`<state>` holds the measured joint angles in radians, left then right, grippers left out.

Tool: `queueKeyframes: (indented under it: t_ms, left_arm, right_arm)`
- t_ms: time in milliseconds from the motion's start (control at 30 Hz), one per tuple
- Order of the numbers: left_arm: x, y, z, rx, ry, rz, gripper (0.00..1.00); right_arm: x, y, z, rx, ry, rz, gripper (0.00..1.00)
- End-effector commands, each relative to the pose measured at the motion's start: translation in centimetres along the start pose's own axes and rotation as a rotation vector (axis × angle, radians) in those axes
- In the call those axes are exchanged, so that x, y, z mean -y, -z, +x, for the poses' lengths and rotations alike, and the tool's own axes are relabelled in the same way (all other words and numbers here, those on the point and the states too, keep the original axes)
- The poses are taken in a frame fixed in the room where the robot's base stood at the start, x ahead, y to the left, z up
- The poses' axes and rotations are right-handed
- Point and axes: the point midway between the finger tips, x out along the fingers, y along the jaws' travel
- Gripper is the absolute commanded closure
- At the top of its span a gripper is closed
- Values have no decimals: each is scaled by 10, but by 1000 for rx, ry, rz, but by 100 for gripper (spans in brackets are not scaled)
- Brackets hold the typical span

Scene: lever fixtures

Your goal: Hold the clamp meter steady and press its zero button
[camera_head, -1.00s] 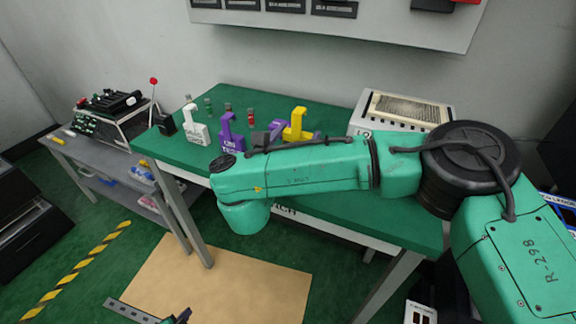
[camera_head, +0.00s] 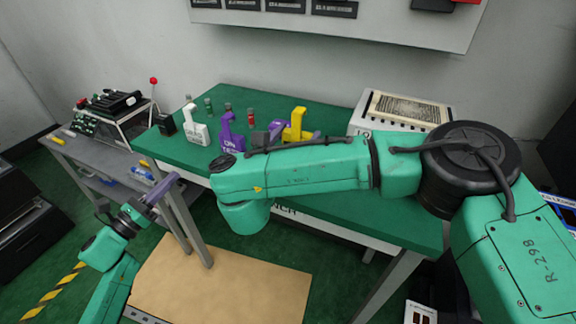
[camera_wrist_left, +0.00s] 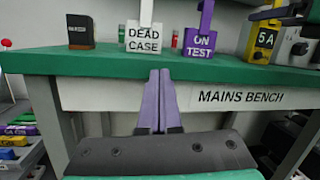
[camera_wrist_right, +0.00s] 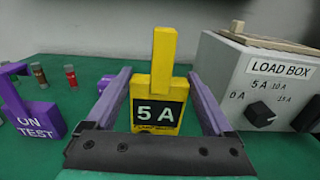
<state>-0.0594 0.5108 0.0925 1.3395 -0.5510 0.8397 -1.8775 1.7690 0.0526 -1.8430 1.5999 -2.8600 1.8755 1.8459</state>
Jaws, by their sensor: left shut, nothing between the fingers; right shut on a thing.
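Three like-shaped upright pieces stand on the green bench: a white one marked DEAD CASE (camera_head: 196,130), a purple one marked ON TEST (camera_head: 231,135) and a yellow one marked 5 A (camera_head: 297,125).
A load box with knobs (camera_wrist_right: 255,85) stands right of the yellow piece. Small coloured bottles (camera_head: 228,107) stand behind the pieces, and a black block (camera_head: 166,124) left of the white one. My right arm crosses above the bench front. A grey side table (camera_head: 90,150) stands left.

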Motion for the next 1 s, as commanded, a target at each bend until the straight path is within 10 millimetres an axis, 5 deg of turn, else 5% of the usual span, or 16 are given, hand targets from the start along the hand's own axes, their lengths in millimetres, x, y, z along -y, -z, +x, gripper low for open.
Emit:
queueKeyframes:
  t_ms: [167, 500, 700, 1000]
  left_arm:
    - [79, -20, 34, -38, 256, 359, 100]
    - [229, 5, 52, -124, 700, 985, 100]
    - [258, 16, 48, -135, 796, 1153, 100]
    - [257, 16, 48, -137, 795, 1153, 100]
  right_arm:
    - [0, 0, 0, 1, 0, 1, 80]
    - [0, 0, 0, 1, 0, 1, 80]
    - [0, 0, 0, 1, 0, 1, 80]
    - [0, 0, 0, 1, 0, 1, 80]
